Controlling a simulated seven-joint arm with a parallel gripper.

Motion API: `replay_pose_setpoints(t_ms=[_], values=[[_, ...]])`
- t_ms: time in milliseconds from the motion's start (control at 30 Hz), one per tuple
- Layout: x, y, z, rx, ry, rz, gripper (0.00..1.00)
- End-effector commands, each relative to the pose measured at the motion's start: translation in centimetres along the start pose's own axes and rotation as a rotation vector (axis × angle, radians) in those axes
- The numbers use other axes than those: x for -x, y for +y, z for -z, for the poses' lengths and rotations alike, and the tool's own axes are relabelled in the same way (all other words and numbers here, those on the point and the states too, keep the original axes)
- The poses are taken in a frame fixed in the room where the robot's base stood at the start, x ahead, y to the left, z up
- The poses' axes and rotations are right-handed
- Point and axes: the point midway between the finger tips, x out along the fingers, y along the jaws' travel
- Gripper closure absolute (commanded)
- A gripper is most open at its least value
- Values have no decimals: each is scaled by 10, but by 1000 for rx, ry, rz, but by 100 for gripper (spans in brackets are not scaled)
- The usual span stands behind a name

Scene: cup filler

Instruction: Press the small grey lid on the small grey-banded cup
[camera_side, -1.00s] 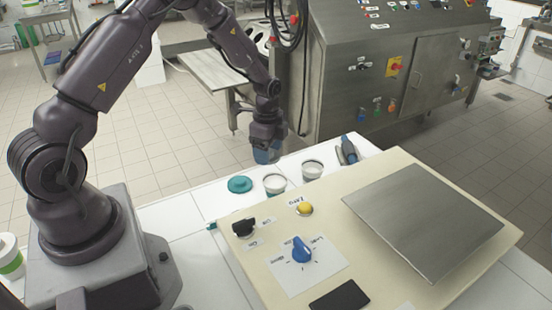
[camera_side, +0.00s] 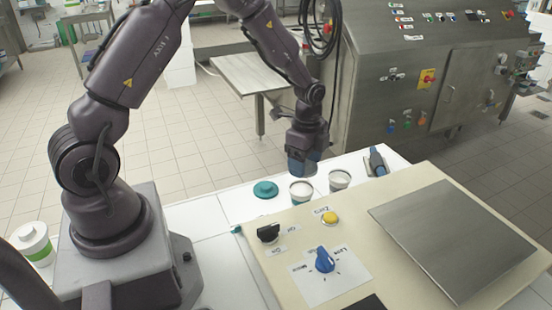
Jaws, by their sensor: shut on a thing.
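Two small open cups with whitish contents stand on the white worktop behind the cream panel. The right one (camera_side: 340,181) looks grey-banded; the left one (camera_side: 301,191) has a darker, perhaps greenish band. The bands are too small to be sure. My gripper (camera_side: 302,166) points down with blue fingers, just behind and above the left cup, apart from the right cup. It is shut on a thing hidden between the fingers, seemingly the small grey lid. No grey lid shows elsewhere on the worktop.
A teal lid (camera_side: 265,189) lies left of the cups. A blue-handled tool (camera_side: 377,161) lies right of them. The cream panel (camera_side: 400,200) in front carries a black knob (camera_side: 268,232), yellow button (camera_side: 329,217) and blue dial (camera_side: 324,260). A green-banded white tub (camera_side: 32,243) stands far left.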

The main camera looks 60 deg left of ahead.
Motion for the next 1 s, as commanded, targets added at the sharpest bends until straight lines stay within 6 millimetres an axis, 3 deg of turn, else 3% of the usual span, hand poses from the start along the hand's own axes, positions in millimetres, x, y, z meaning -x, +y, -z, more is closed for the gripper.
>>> replay_pose_setpoints(t_ms=[33,200,400,500,667,1000], values=[[-2,-15,14,-6,2,4,68],[3,-53,47,10,2,13,68],[19,-80,61,56,2,23,68],[28,-85,61,79,0,23,68],[22,-82,60,95,-9,4,68],[-10,-82,60,93,-9,4,68]])
